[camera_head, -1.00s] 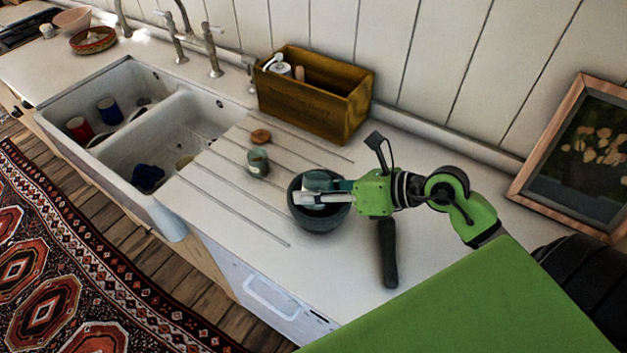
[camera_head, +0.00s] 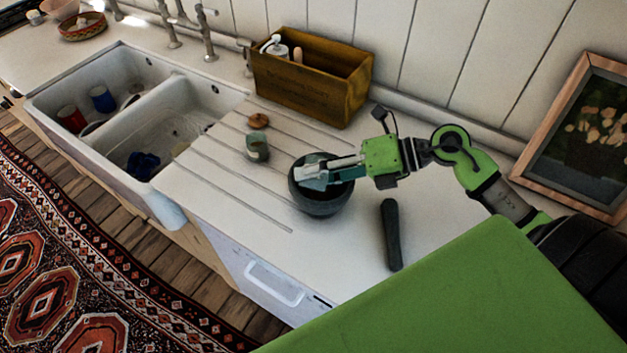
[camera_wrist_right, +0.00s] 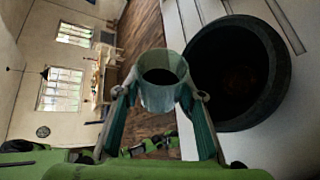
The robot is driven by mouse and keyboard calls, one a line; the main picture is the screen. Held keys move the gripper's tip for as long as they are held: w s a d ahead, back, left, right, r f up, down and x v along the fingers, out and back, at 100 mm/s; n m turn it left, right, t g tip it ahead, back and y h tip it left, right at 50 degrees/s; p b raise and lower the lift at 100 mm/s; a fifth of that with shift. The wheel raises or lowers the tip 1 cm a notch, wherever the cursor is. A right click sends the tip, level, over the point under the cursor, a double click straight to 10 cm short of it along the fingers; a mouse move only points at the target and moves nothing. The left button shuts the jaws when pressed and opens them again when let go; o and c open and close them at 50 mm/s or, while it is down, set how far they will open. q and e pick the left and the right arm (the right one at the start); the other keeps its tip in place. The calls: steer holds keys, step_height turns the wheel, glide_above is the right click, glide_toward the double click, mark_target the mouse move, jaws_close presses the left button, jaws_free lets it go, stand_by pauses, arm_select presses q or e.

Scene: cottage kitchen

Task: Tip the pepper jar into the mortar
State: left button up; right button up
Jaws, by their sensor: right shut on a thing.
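My right gripper (camera_head: 318,171) is shut on a pale blue-green jar (camera_wrist_right: 160,92), which I take as the pepper jar. The gripper holds it above the dark mortar (camera_head: 322,203), over its opening. In the right wrist view the room lies sideways and the jar looks tipped well over; its open mouth shows a dark inside. The dark round mortar (camera_wrist_right: 275,95) is close beside the jar there, to the right. I cannot see anything falling from the jar, and the mortar's inside is too dark to read. My left gripper is not in view.
A dark pestle (camera_head: 391,235) lies right of the mortar. A second small jar (camera_head: 257,147) and a round brown piece (camera_head: 258,121) stand on the grooved drainer. A wooden box (camera_head: 312,90) is behind, a double sink (camera_head: 140,120) left, a framed picture (camera_head: 580,135) right.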

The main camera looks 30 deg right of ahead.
steer(key=shift+m+y, duration=0.3)
steer(key=shift+m, duration=0.1)
steer(key=shift+d+f+m+g+y, duration=0.25)
steer(key=shift+m+g+y, duration=0.15)
steer(key=shift+m, duration=0.2)
steer(key=shift+w+d+f+m+y+b, duration=0.1)
steer(key=shift+w+f+m+y+b, duration=0.1)
steer(key=shift+m+y, duration=0.2)
steer(key=shift+w+f+m+y+b, duration=0.1)
steer(key=shift+m+y+b, duration=0.15)
steer(key=shift+m, duration=0.25)
steer(key=shift+w+d+r+m+g+y+p, duration=0.1)
steer(key=shift+d+r+m+g+y+p, duration=0.1)
steer(key=shift+m+y, duration=0.25)
steer(key=shift+w+d+r+m+g+y+p, duration=0.1)
steer(key=shift+r+m+y+p, duration=0.1)
steer(key=shift+m, duration=0.35)
steer(key=shift+r+n+h+p, duration=0.35)
steer(key=shift+n+h, duration=0.15)
steer(key=shift+n, duration=0.3)
steer(key=shift+s+r+n+h, duration=0.1)
steer(key=shift+r+n+h, duration=0.15)
steer(key=shift+n+h, duration=0.5)
steer(key=shift+f, duration=0.1)
